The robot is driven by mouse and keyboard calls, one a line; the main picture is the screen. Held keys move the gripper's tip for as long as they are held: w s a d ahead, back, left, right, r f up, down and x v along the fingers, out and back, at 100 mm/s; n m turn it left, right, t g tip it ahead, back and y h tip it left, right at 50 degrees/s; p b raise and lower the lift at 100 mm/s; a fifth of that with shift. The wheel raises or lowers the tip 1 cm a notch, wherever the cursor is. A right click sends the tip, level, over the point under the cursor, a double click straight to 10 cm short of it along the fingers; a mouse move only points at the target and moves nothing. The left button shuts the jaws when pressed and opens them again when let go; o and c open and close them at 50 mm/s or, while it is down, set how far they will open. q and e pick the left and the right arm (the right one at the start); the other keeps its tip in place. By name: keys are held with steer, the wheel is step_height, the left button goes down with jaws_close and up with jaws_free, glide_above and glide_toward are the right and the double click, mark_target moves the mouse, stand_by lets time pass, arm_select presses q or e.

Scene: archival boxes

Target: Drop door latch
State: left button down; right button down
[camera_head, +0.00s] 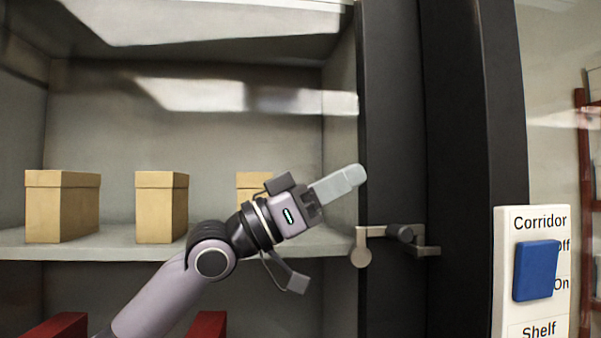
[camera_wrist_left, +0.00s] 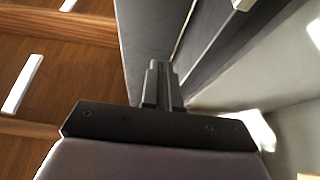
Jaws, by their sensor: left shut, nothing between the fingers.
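The door latch (camera_head: 362,243) is a grey metal bar on the dark door frame, with a round end hanging at its left and a dark round pivot near its middle. My left gripper (camera_head: 342,183) is shut and empty, up and to the left of the latch and apart from it. Its fingers point up and right toward the dark frame. In the left wrist view the shut fingers (camera_wrist_left: 163,85) show beside a dark panel; a small pale piece at the top edge is too cropped to identify. My right gripper is not in view.
A grey shelf (camera_head: 100,252) at left holds tan boxes (camera_head: 62,207), one partly behind my left arm. The dark door frame (camera_head: 390,120) stands right of my gripper. A white switch panel (camera_head: 505,270) with a blue rocker (camera_head: 536,270) is at the right.

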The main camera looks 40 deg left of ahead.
arm_select(q)
steer(key=shift+s+a+r+b, duration=0.35)
steer(key=shift+s+a, duration=0.2)
steer(key=shift+s, duration=0.2)
steer(key=shift+s+a+r+b, duration=0.3)
steer(key=shift+s+a, duration=0.3)
steer(key=shift+s, duration=0.2)
steer(key=shift+s+a+r+b, duration=0.35)
steer(key=shift+s+a, duration=0.2)
steer(key=shift+s, duration=0.2)
steer(key=shift+f, duration=0.1)
